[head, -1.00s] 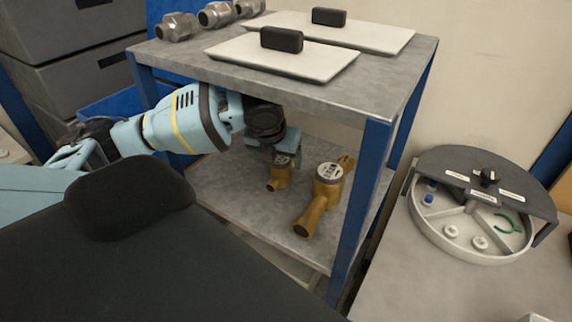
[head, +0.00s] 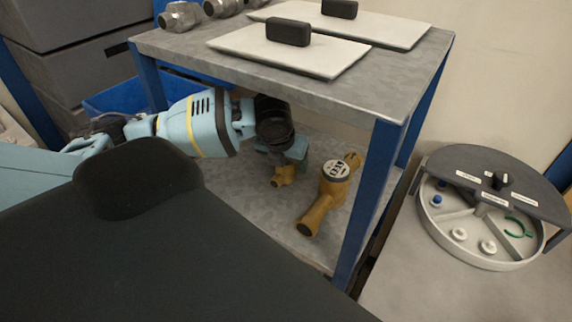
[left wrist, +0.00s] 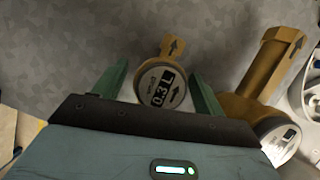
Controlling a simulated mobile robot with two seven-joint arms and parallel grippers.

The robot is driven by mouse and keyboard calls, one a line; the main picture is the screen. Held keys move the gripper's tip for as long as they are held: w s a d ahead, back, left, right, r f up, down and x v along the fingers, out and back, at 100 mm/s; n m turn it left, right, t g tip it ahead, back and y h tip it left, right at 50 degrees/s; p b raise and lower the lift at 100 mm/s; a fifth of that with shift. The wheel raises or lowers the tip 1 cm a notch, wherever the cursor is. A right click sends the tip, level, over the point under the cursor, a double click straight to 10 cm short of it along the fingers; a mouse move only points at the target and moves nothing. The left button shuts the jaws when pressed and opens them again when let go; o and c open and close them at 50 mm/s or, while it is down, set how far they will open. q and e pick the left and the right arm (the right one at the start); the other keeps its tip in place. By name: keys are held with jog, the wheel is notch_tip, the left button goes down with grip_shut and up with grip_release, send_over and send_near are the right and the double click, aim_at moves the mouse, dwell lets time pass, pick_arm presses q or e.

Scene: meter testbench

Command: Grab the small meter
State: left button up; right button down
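The small meter (head: 283,177) is brass-coloured and lies on the lower shelf (head: 235,190) of the blue-framed rack, its upper part hidden by my left gripper (head: 289,158) in the head view. In the left wrist view, the small meter (left wrist: 161,84) shows a round white face with a dark "0.3 L" display and a pipe stub with an arrow. My left gripper (left wrist: 158,75) is open, its two green fingers on either side of the meter's face. A gap shows on the left; contact on the right is unclear. My right gripper is not in view.
A larger brass meter (head: 325,194) lies just right of the small one; it also shows in the wrist view (left wrist: 263,80). The rack's top (head: 385,82) hangs above my arm, with a blue post (head: 374,190) at front right. A round divided tray (head: 490,262) stands further right.

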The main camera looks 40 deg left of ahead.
pick_arm(q)
jog(key=c, duration=1.2)
jog(key=shift+c, duration=0.2)
jog(key=shift+w+r, duration=0.1)
jog(key=shift+r, duration=0.45)
notch_tip(320, 180, up, 2)
jog(key=shift+r, duration=0.2)
jog(key=s+a, duration=0.3)
jog(key=s, duration=0.4)
jog(key=s+a+r, duration=0.1)
jog(key=s+a, duration=0.2)
jog(key=s, duration=0.4)
jog(key=shift+s+a+r, duration=0.15)
jog(key=shift+s+r, duration=0.15)
jog(key=shift+s, duration=0.1)
